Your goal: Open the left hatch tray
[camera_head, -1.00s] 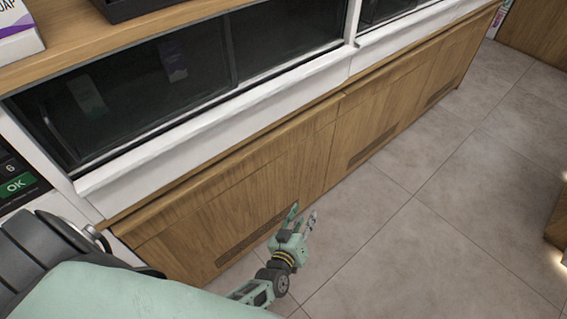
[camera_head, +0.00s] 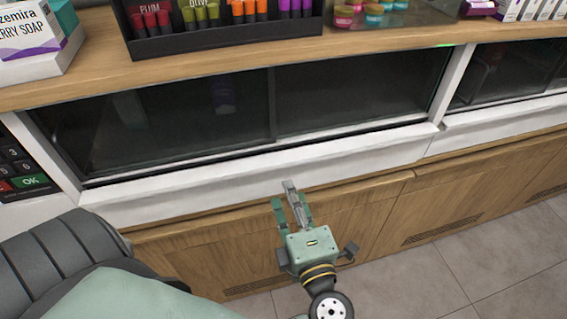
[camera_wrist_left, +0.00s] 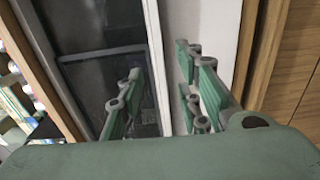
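The left hatch is a dark glass-fronted compartment (camera_head: 170,115) under the wooden counter. A long white tray front (camera_head: 180,187) runs below it and looks closed. My left gripper (camera_head: 284,195) is open and empty, with its fingertips in front of the white front's lower edge. In the left wrist view, the fingers of the gripper (camera_wrist_left: 160,62) are apart, with the white front (camera_wrist_left: 215,28) behind them. I cannot tell whether they touch it. My right gripper is in neither view.
Wooden cabinet panels (camera_head: 195,258) are below the white front. The counter top (camera_head: 200,72) carries a soap box (camera_head: 38,40) and a black display rack (camera_head: 225,38). A keypad (camera_head: 22,172) is at the far left. Grey floor (camera_head: 405,280) is clear at lower right.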

